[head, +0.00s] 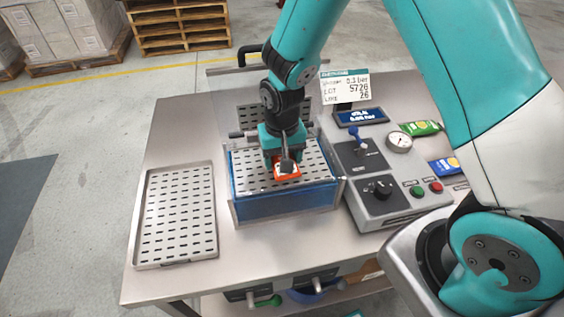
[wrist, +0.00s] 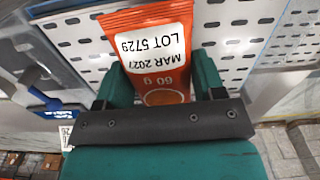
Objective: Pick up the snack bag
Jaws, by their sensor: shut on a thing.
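My gripper (head: 286,160) is shut on an orange snack bag (head: 287,172), pointing down over the perforated plate of the blue-sided box (head: 285,205). The wrist view shows the bag (wrist: 150,75) between the two teal fingers, with a white label reading "LOT 5729" and "MAR 2027", upside down, and "60 g" below it. The bag's lower end is hidden by the gripper. I cannot tell whether the bag touches the plate.
An empty perforated tray (head: 176,215) lies at the table's left. At the right are a control box (head: 385,212) with a knob and buttons, a joystick panel (head: 362,153), a gauge (head: 399,142), a green packet (head: 421,128) and a blue packet (head: 444,166). A sign (head: 345,88) stands behind.

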